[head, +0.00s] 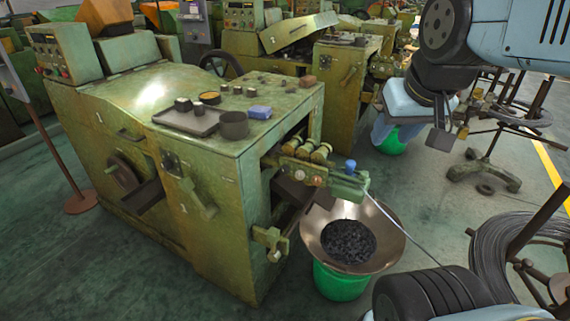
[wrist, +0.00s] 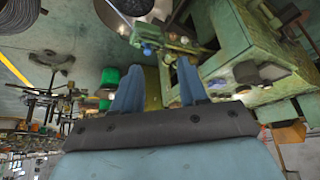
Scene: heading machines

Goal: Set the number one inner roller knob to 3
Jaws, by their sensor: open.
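A green roller bracket (head: 335,182) sticks out from the right end of the near green machine (head: 190,140). Several brass-coloured rollers or knobs (head: 305,151) sit on it, and a blue knob (head: 350,166) stands near its outer end. I cannot tell which one is the number one inner roller knob, and no setting can be read. In the wrist view, which looks upside down, the blue knob (wrist: 147,50) shows beyond my fingers. My gripper (head: 451,130) is open and empty, up and to the right of the bracket. Its two blue-grey fingers (wrist: 157,82) stand apart in the wrist view.
A wide metal funnel (head: 372,243) holding dark pieces sits on a green bucket (head: 340,281) below the bracket. A thin wire runs from the bracket to the lower right. A wire coil stand (head: 500,250) is at right. A tray (head: 190,120) lies on the machine top.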

